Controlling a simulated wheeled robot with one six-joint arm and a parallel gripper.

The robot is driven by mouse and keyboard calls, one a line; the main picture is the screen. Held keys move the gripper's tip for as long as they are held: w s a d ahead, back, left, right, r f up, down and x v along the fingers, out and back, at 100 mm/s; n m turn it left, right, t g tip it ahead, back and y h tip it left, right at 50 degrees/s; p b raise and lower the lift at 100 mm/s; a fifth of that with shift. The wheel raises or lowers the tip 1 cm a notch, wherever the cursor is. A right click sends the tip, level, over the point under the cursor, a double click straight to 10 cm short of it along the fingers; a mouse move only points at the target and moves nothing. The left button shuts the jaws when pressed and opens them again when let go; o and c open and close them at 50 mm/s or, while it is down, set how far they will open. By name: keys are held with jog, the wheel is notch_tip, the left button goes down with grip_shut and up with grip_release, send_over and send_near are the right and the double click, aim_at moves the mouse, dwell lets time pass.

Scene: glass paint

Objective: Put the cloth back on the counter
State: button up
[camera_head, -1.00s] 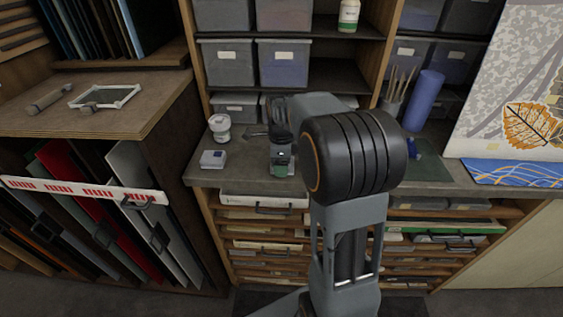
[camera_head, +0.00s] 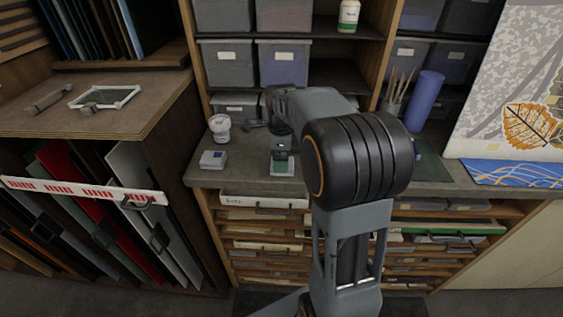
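The grey counter (camera_head: 240,178) runs below the shelves, in front of my arm. My gripper (camera_head: 281,132) is over the counter's back half, seen from behind and small; whether its fingers are open or shut does not show. A small block-like item (camera_head: 283,164) with a dark green patch stands on the counter just in front of and below it; I cannot tell whether they touch. I cannot make out a cloth for certain in this view. My arm hides part of the counter to the right of the gripper.
A white tub (camera_head: 220,129) and a small pale box (camera_head: 212,160) stand to the left of the gripper. A brush holder (camera_head: 390,110), a blue roll (camera_head: 424,100) and a dark green mat (camera_head: 433,165) are to the right. Bare counter lies along the front edge.

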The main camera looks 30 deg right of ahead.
notch_tip(320, 180, up, 8)
jog(key=s+a+f+n+t, duration=0.2)
jog(key=s+n, duration=0.6)
jog(key=n, duration=0.4)
jog(key=s+a+f+n+t, duration=0.2)
jog(key=s+a+f+n, duration=0.3)
jog(key=n, duration=0.7)
jog(key=s+a, duration=0.2)
jog(key=s, duration=0.1)
jog(key=shift+a, duration=0.2)
jog(key=shift+s, duration=0.1)
